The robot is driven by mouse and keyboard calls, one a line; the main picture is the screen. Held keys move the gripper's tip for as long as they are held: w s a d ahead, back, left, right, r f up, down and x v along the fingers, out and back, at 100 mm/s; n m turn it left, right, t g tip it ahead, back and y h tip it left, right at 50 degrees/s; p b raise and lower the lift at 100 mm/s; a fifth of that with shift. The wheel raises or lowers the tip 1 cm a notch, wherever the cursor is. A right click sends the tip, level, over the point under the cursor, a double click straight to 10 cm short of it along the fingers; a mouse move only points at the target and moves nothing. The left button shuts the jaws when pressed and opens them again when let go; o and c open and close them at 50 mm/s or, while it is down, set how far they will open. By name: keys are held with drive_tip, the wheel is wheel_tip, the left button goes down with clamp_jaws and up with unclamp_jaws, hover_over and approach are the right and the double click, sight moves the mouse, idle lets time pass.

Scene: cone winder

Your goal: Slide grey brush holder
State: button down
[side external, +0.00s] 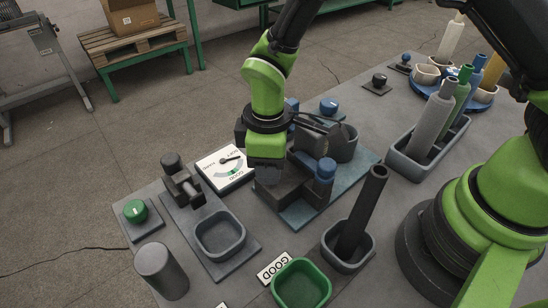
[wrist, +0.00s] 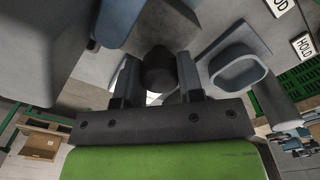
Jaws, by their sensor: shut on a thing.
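My gripper (side external: 266,168) reaches down onto the dark grey machine on the blue base plate (side external: 300,213). In the wrist view my gripper (wrist: 158,85) has its two dark fingers on either side of a dark rounded knob (wrist: 158,68), shut on it. The knob appears to belong to the grey brush holder; the rest of the holder cannot be told apart from the machine. In the side view the fingertips and the knob are hidden behind the gripper body and the dark blocks.
A grey tray (side external: 219,234), a green bin (side external: 301,285) and a dark tube in a cup (side external: 362,212) stand in front. A rack (side external: 405,160) holds several cones.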

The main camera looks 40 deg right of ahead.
sight(289, 175)
drive_tip(key=c, duration=0.7)
unclamp_jaws()
drive_tip(key=shift+a, duration=0.2)
drive_tip(key=shift+c, duration=0.2)
wheel_tip(289, 175, up, 10)
drive_tip(key=shift+r, duration=0.15)
drive_tip(key=s+d+r+m+t+y, duration=0.2)
drive_tip(key=s+d+r+m+t, duration=0.5)
drive_tip(key=s+d+r+m, duration=0.5)
wheel_tip(289, 175, up, 2)
drive_tip(key=s+m, duration=0.1)
drive_tip(key=s, duration=0.1)
drive_tip(key=shift+s, duration=0.3)
